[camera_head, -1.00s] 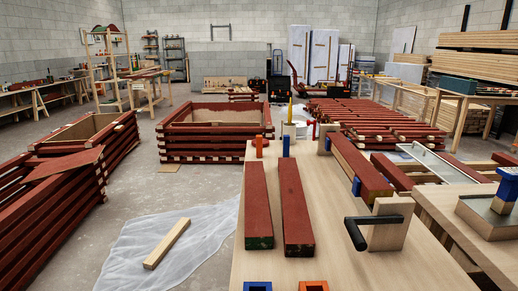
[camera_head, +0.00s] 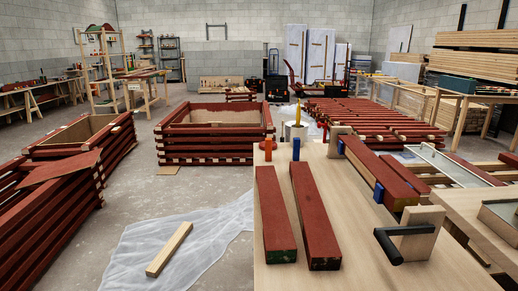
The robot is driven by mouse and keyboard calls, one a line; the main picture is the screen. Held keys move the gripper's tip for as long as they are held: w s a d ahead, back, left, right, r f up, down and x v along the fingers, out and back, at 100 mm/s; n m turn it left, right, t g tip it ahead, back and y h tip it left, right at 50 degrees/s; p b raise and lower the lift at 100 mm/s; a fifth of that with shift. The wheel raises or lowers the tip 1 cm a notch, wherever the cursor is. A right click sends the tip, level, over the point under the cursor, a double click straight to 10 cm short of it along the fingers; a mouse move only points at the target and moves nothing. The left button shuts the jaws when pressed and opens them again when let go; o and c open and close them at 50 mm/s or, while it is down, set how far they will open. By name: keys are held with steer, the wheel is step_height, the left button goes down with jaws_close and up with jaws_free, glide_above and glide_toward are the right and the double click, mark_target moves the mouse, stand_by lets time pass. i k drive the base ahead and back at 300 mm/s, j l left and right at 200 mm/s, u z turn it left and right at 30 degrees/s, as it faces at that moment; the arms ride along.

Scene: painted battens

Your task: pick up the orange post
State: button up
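The orange post (camera_head: 268,149) is a small upright block near the far left corner of the light wooden table (camera_head: 405,272). A blue post (camera_head: 296,148) stands just to its right, apart from it. My gripper is not in view, so its state is hidden.
Two dark red battens (camera_head: 275,215) (camera_head: 315,215) lie on the table, nearer than the posts. More red battens (camera_head: 375,170) lie to the right with blue pieces against them. A wooden block with a black handle (camera_head: 415,235) stands at right. Floor left of the table holds a plastic sheet (camera_head: 205,245).

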mark_target(268, 141)
steer(key=i+j, duration=0.2)
steer(key=j, duration=0.2)
steer(key=i+j, duration=0.2)
steer(key=j, duration=0.15)
steer(key=i+j, duration=0.2)
steer(key=j, duration=0.2)
steer(key=i+j, duration=0.2)
steer(key=j, duration=0.2)
steer(key=i+j, duration=0.2)
steer(key=j, duration=0.15)
steer(key=i+j, duration=0.2)
steer(key=j, duration=0.2)
steer(key=i+j+z, duration=0.15)
steer(key=j+z, duration=0.2)
steer(key=i+j+z, duration=0.1)
steer(key=j+z, duration=0.35)
steer(key=z, duration=0.95)
steer(key=i, duration=1)
